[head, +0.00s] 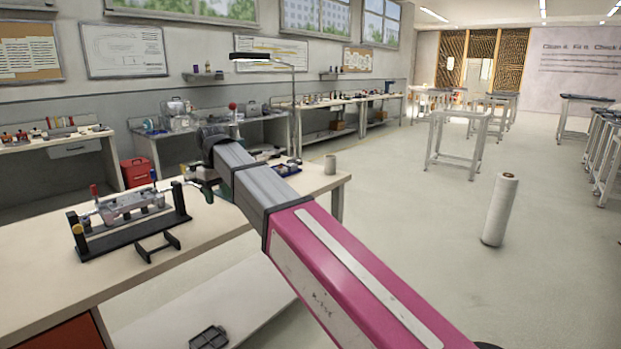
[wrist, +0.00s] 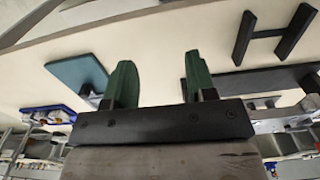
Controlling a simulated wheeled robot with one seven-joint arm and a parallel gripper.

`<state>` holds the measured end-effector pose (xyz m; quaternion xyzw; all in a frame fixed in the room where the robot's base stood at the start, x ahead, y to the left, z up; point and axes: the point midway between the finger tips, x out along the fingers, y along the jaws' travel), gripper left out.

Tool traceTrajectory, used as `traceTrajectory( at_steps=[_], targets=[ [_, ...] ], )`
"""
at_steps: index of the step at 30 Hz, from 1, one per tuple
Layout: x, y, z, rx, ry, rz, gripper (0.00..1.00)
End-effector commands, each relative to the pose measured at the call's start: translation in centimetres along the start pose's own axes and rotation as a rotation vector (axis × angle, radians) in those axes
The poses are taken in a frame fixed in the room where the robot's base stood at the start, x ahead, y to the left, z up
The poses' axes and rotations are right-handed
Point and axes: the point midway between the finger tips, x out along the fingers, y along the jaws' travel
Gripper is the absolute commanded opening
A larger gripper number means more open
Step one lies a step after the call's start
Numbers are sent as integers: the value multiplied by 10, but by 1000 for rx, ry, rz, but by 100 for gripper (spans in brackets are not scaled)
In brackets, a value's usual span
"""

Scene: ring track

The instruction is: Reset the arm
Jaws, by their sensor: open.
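My arm reaches out over the workbench (head: 215,222) in the head view, and its end hides part of the bench top. My gripper (wrist: 160,78) shows in the wrist view with its two green fingers apart and nothing between them. In the head view the gripper is mostly hidden by the arm. Left of it, a metal fixture on a black base (head: 130,215) stands on the bench. A black H-shaped piece (head: 158,246) lies in front of the fixture; it also shows in the wrist view (wrist: 272,35). The fingers appear apart from these things.
A blue tray (head: 287,168) with small parts and a grey cup (head: 330,164) are at the bench's far end. A white roll (head: 499,210) stands on the floor at right. A dark tray (head: 208,338) lies low in front. Open floor lies right of the bench.

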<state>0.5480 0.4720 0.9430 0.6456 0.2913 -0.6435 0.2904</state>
Motion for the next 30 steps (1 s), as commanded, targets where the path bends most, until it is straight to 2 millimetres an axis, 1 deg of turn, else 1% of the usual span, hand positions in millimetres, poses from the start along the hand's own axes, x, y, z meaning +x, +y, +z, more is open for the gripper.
traceTrajectory(
  at_steps=[8, 14, 17, 20, 23, 24, 26, 27, 29, 30],
  targets=[
    [33, 32, 17, 57, -1, 0, 51],
    [70, 65, 38, 121, -3, 0, 51],
    [93, 87, 55, 166, -3, 0, 51],
    [124, 115, 79, 224, -4, 0, 51],
    [160, 145, 112, 298, -4, 0, 51],
    [175, 157, 126, 328, -5, -1, 51],
    [195, 173, 147, 372, -5, 0, 51],
    [208, 184, 161, 402, -4, 0, 51],
    [228, 198, 184, 447, -3, 0, 51],
    [240, 206, 200, 477, -4, 0, 51]
  ],
)
